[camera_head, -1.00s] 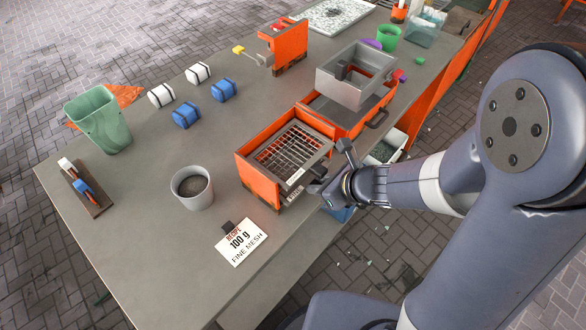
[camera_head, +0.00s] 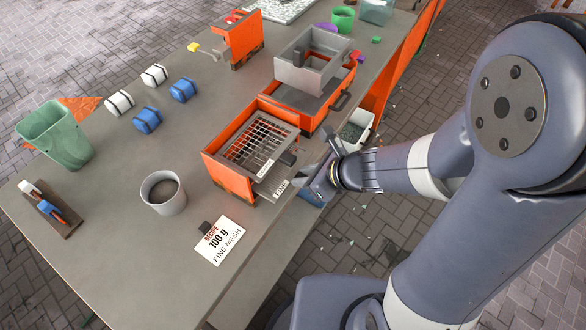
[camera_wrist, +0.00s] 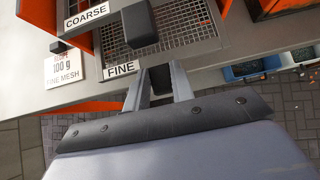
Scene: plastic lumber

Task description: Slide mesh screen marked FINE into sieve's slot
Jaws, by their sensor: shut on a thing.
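The sieve is an orange box (camera_head: 228,179) at the table's near edge in the head view. The grey COARSE screen (camera_head: 262,140) lies over it, its black handle and label towards me. The FINE screen (camera_head: 280,189) sits lower and sticks out of the sieve's front side; the wrist view shows its FINE label (camera_wrist: 122,69) and part of its mesh below the COARSE screen (camera_wrist: 88,17). My gripper (camera_head: 312,172) is shut on the FINE screen's dark handle, which shows between the fingers (camera_wrist: 160,80) in the wrist view. The screen's rear part is hidden under the COARSE screen.
A recipe card (camera_head: 222,240) reads 100 g FINE MESH. A grey cup (camera_head: 163,196) stands left of it. A metal box (camera_head: 308,75) sits over an orange frame behind the sieve. A white bin (camera_head: 354,130) is beyond the table edge. Open table lies left of the sieve.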

